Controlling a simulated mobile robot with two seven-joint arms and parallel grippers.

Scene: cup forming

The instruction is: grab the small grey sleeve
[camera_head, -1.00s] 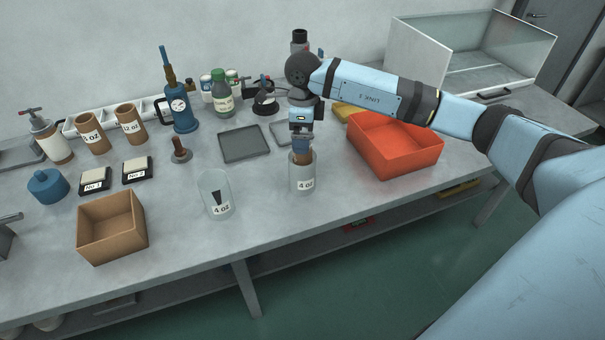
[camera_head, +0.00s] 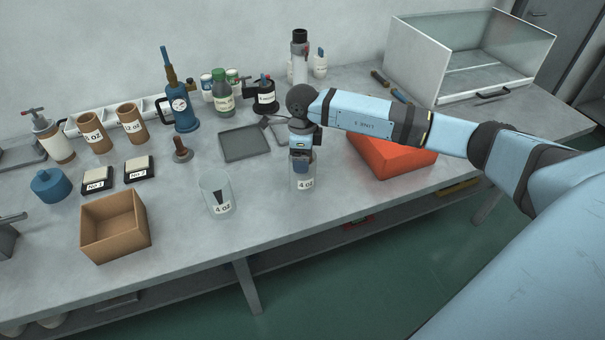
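Two clear grey cylinders marked 4 oz stand upright near the table's front edge; these are the only small grey sleeve-like things I can make out. The left one (camera_head: 216,196) shows a dark wedge shape inside and has nothing above it. The right one (camera_head: 303,183) stands under my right arm. My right gripper (camera_head: 301,166) points straight down with its lower end inside the mouth of the right cylinder. Its fingertips are too small and covered to tell whether they are open or shut. My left gripper is not in view.
A brown open box (camera_head: 114,228) stands at the front left. Brown 8 oz (camera_head: 94,139) and 12 oz (camera_head: 132,124) sleeves stand behind. A grey tray (camera_head: 245,144) lies behind the cylinders. An orange bin (camera_head: 392,160) sits to the right, partly behind my forearm.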

